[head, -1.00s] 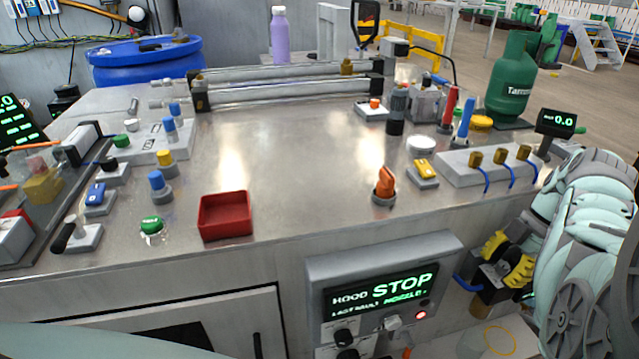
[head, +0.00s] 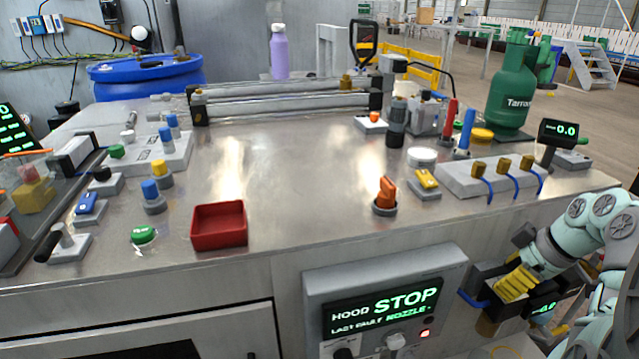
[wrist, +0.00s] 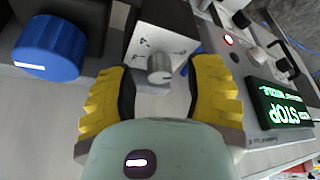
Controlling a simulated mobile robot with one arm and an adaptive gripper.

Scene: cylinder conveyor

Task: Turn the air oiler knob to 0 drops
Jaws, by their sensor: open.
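My gripper (wrist: 159,66) is open, its two yellow fingers spread and empty. Between and beyond the fingers in the wrist view is a small grey round knob (wrist: 160,68) on a pale square plate with dark marks, likely the oiler knob; I cannot read its setting. It shows no clear contact with the fingers. A larger blue knob (wrist: 50,48) with a white line stands left of the left finger. In the head view my gripper (head: 515,283) is at the front right of the machine, beside the dark unit with a blue hose, and hides part of it.
A small green display (head: 545,307) shows beside the gripper, partly hidden. The STOP panel (head: 383,303) with knobs and a red light is on the machine front, and to the right in the wrist view (wrist: 280,105). An orange knob (head: 385,196) and brass fittings (head: 502,166) stand on the tabletop.

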